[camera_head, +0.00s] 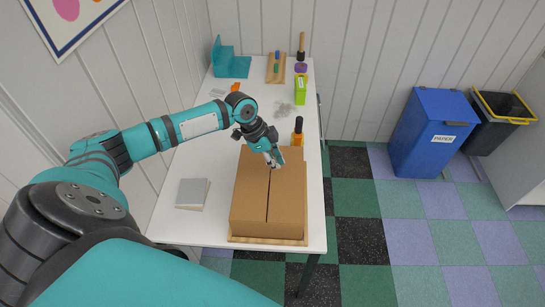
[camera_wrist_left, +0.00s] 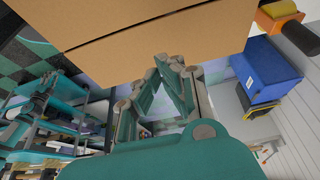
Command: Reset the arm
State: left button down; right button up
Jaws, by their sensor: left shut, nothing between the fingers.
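My left arm comes in from the left in the head view and reaches over the white table. My left gripper (camera_head: 275,160) is at the far end of a closed brown cardboard box (camera_head: 251,207), by its top edge. The gripper is shut and empty. In the left wrist view the fingers of the left gripper (camera_wrist_left: 165,62) come together close to the box (camera_wrist_left: 110,25). I cannot tell whether they touch the cardboard. My right gripper is not in view.
The box stands on a wooden board (camera_head: 268,240) on the white table (camera_head: 215,165). A grey pad (camera_head: 192,192) lies left of it. A blue paper bin (camera_head: 425,135) stands on the checkered floor right.

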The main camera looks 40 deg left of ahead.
pick_arm(q)
jog(key=a+b+v, duration=0.1)
jog(key=b+v, duration=0.1)
jog(key=v, duration=0.7)
jog(key=shift+s, duration=0.3)
